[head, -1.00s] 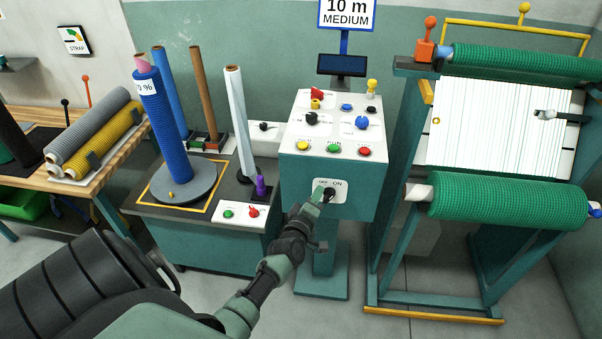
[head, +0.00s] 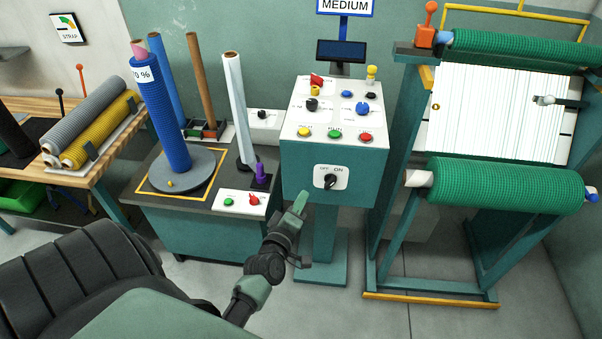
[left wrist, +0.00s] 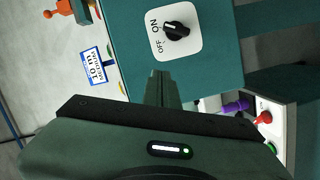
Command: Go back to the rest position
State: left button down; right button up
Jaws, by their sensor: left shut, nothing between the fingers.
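The control box (head: 298,176) stands at the middle of the head view. On its front is a white plate with a black OFF/ON knob (head: 330,181), whose pointer appears turned toward ON. The knob also shows in the left wrist view (left wrist: 176,31). My left gripper (head: 300,200) is shut and empty, just below and left of the knob plate and apart from it. Its closed fingertips (left wrist: 161,76) show in the left wrist view, away from the knob. My right gripper is not in view.
Left of the box is a bench with a blue net roll (head: 163,115), upright tubes and a small button panel (head: 240,203). A frame with green net rolls (head: 500,192) stands to the right. A wooden table (head: 105,165) is at far left. Grey floor lies in front.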

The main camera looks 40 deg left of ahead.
pick_arm(q)
jog(key=s+d+f+m+g+h+b, duration=0.1)
jog(key=s+d+f+m+g+h, duration=0.2)
jog(key=f, duration=0.7)
jog(key=s+d+f+m+g, duration=0.2)
jog(key=s+d+f+m, duration=0.25)
jog(key=f, duration=0.55)
jog(key=s+d+f+m+g+h+b, duration=0.15)
jog(key=s+d+f, duration=0.35)
jog(key=f, duration=0.5)
jog(key=s+f+m+g, duration=0.2)
jog(key=s+f, duration=0.3)
jog(key=s, duration=0.5)
jog(key=s+f+m+g, duration=0.3)
jog(key=s+f+m, duration=0.2)
jog(key=s, duration=0.5)
jog(key=s+f+m+g, duration=0.3)
jog(key=s+f, duration=0.3)
jog(key=s, duration=0.4)
jog(key=shift+d+f+m+h, duration=0.3)
jog(key=shift+d+h, duration=0.05)
jog(key=shift+d, duration=0.1)
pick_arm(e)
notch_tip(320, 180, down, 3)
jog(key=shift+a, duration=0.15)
